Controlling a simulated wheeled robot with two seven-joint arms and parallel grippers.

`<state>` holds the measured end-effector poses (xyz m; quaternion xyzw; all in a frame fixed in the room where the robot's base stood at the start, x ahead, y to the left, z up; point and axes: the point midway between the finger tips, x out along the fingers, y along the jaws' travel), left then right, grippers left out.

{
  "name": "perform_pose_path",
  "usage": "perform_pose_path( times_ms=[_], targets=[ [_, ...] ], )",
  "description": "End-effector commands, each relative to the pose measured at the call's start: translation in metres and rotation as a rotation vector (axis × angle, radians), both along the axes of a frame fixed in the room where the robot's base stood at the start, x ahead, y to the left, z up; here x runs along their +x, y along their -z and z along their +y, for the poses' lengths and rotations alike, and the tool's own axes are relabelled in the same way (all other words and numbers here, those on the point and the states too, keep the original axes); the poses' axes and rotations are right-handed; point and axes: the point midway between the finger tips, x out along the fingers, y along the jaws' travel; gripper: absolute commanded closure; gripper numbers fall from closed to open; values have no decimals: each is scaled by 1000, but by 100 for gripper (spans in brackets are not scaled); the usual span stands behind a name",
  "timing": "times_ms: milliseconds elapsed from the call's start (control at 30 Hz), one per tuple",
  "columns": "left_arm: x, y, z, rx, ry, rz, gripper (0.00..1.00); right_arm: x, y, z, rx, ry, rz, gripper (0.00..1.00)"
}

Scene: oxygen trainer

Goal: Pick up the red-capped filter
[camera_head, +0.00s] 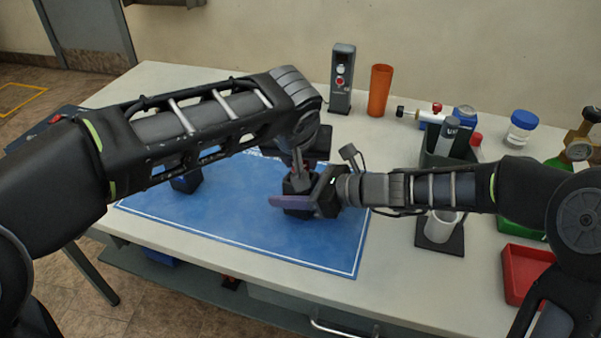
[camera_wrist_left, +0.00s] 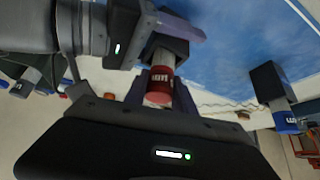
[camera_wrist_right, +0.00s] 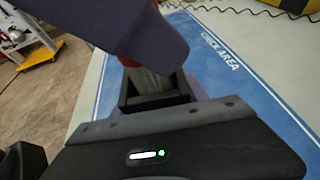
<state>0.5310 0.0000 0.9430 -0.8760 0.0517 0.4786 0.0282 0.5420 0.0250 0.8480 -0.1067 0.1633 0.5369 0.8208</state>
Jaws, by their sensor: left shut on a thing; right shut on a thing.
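The red-capped filter (camera_wrist_left: 158,85) has a grey body and sits upright in a black square holder (camera_wrist_left: 172,48) in the left wrist view. My left gripper (camera_head: 307,148) comes down from above and is shut on the filter at its red cap. My right gripper (camera_head: 300,198) is shut on the black holder low over the blue mat. In the right wrist view the filter's grey body (camera_wrist_right: 153,82) stands inside the holder (camera_wrist_right: 150,103), and my left gripper's dark finger (camera_wrist_right: 140,35) hides most of the cap. I cannot tell whether the holder touches the mat.
A second black holder (camera_head: 186,182) stands on the blue mat (camera_head: 230,232), with a blue-capped filter (camera_wrist_left: 286,121) seen in the left wrist view. A grey device (camera_head: 342,78), an orange cup (camera_head: 380,91), a white jar (camera_head: 521,128) and a red tray (camera_head: 526,272) stand around. The mat's front is clear.

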Motion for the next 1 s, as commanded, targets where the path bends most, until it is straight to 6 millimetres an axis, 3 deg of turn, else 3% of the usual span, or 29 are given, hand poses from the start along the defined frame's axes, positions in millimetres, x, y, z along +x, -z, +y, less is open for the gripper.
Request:
perform_pose_path(
  times_ms=[167,367,567,800,1000],
  targets=[
    [1,-5,0,-1,-1,-2,100,0,0,0,0,0,0,93],
    [1,-30,-1,-4,0,-4,100,0,0,0,0,0,0,93],
    [1,-79,-1,-5,-1,-5,100,0,0,0,0,0,0,93],
    [1,-149,-1,-4,0,-4,100,0,0,0,0,0,0,93],
    [1,-165,-1,1,0,6,100,0,0,0,0,0,0,93]
  ],
)
